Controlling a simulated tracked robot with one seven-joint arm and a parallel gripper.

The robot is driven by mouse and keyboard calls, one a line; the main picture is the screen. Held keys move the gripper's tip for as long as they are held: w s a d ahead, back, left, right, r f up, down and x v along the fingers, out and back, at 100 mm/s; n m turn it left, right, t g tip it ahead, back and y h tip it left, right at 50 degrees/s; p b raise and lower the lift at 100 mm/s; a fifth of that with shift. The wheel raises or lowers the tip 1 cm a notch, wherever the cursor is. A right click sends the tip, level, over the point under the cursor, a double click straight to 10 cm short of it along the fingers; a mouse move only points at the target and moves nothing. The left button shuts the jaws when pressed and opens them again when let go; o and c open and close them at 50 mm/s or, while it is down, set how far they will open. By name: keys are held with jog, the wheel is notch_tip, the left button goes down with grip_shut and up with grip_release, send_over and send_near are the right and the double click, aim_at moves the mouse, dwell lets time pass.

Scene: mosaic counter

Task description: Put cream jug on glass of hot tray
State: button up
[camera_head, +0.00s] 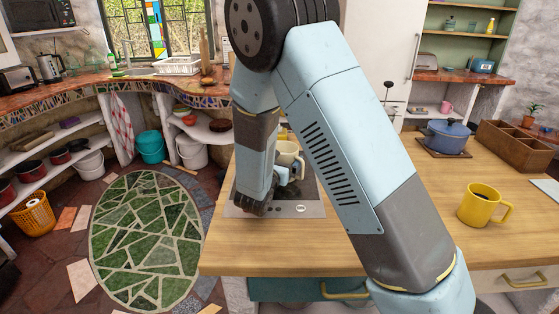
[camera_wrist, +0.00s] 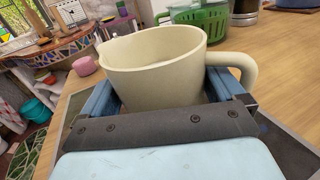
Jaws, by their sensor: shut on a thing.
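The cream jug (camera_head: 288,152) is upright in my gripper (camera_head: 284,172); my arm partly covers it in the head view. In the wrist view the jug (camera_wrist: 155,72) sits between the two blue fingers of my gripper (camera_wrist: 160,98), with its handle to the right and its spout to the left. The hot tray (camera_head: 312,209), a dark glass plate with a grey front strip and a knob, lies flat on the wooden counter below my gripper. Much of its glass is hidden by my arm. I cannot tell whether the jug touches the glass.
A yellow mug (camera_head: 481,204) stands on the counter at right. A blue pot (camera_head: 446,138) and a wooden box (camera_head: 515,146) stand behind it. A green basket (camera_wrist: 206,20) and a pink item (camera_wrist: 85,66) are beyond the jug. The front left counter (camera_head: 235,255) is clear.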

jog(key=o, duration=1.1)
jog(key=shift+s, duration=0.1)
